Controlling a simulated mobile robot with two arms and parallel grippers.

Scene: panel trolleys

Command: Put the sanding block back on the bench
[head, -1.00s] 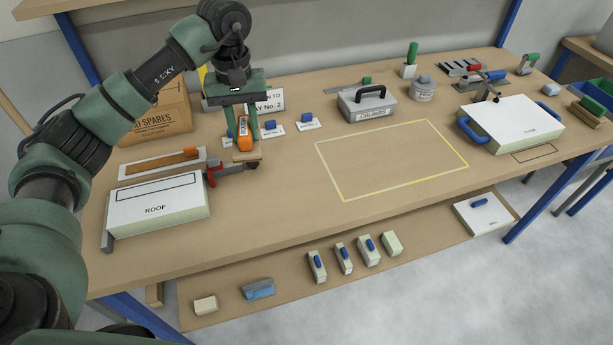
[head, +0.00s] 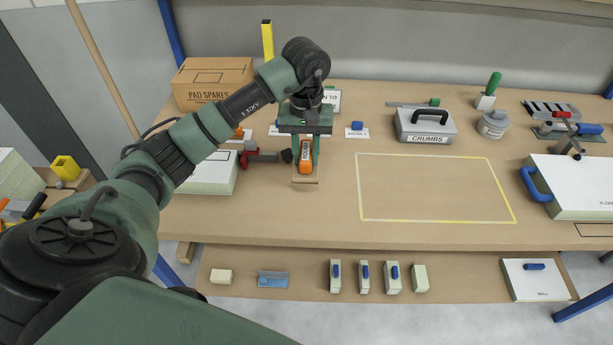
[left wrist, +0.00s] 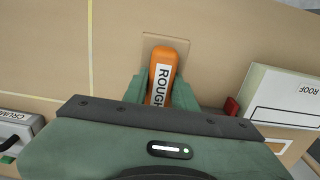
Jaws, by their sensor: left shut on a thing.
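The sanding block (head: 306,157) is orange with a white label; in the left wrist view its label reads ROUGH (left wrist: 162,78). A tan rectangular plate (head: 307,181) shows under it; I cannot tell whether it is the block's base. My left gripper (head: 305,155) is shut on the sanding block, fingers on both sides, over the bench (head: 280,220) left of the yellow outline. I cannot tell whether the block touches the bench. My right gripper is not in view.
The yellow-outlined area (head: 430,188) is bare. A red clamp (head: 250,157) and the white ROOF box (head: 212,178) are left of the block. A grey CRUMBS box (head: 425,126) stands behind the outline. A PAD SPARES carton (head: 213,82) is at back left. A lower shelf holds several small blocks.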

